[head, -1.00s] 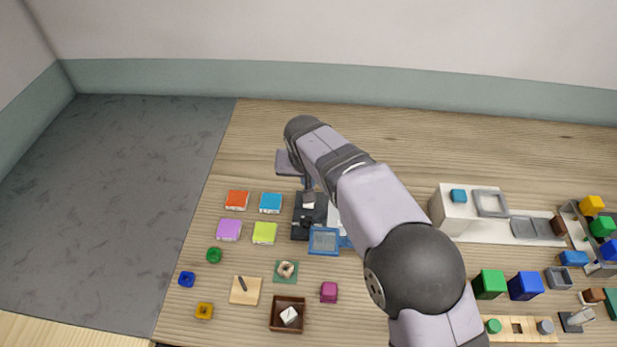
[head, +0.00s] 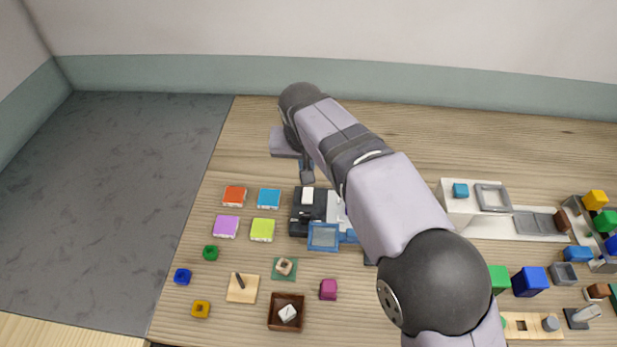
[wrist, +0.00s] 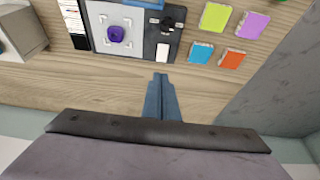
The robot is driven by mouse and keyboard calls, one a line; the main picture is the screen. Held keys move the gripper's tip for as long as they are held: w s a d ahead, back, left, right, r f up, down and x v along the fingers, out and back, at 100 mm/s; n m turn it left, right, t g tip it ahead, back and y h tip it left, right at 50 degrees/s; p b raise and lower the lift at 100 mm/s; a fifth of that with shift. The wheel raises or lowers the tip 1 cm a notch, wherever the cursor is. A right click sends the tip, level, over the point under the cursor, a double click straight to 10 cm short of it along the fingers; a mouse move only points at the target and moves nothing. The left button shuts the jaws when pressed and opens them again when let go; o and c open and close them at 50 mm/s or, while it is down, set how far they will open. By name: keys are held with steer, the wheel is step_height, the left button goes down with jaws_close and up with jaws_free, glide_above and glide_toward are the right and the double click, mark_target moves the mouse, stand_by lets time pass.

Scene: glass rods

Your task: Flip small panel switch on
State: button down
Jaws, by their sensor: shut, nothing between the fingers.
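A dark panel (head: 298,224) stands mid-table in the head view, with a small white switch (head: 307,196) at its far end. The same panel (wrist: 150,39) is at the top of the wrist view, with the white switch (wrist: 162,52) at its lower edge and a black round knob (wrist: 167,23) above it. Which way the switch is tipped is too small to tell. My gripper (head: 307,179) is shut and empty, just beyond the far end of the panel and apart from the switch. Its shut fingers (wrist: 160,78) point toward the switch in the wrist view.
A light plate with a purple piece (wrist: 115,34) adjoins the panel. A blue-framed tray (head: 323,237) is at its near side. Red (head: 234,196), blue (head: 269,198), purple (head: 226,227) and lime (head: 262,230) blocks lie left. The wood beyond the panel is bare.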

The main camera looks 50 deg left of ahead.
mark_target(310, 190)
steer(key=shift+w+a+b, duration=0.25)
steer(key=shift+w+b, duration=0.15)
steer(key=shift+b, duration=0.15)
steer(key=p+x, duration=0.5)
steer(key=x, duration=0.8)
steer(key=shift+s+d+f, duration=0.1)
steer(key=shift+s+f, duration=0.05)
steer(key=shift+f, duration=0.35)
steer(key=shift+f, duration=0.1)
steer(key=shift+f+b, duration=0.3)
steer(key=shift+b, duration=0.25)
steer(key=shift+r, duration=0.15)
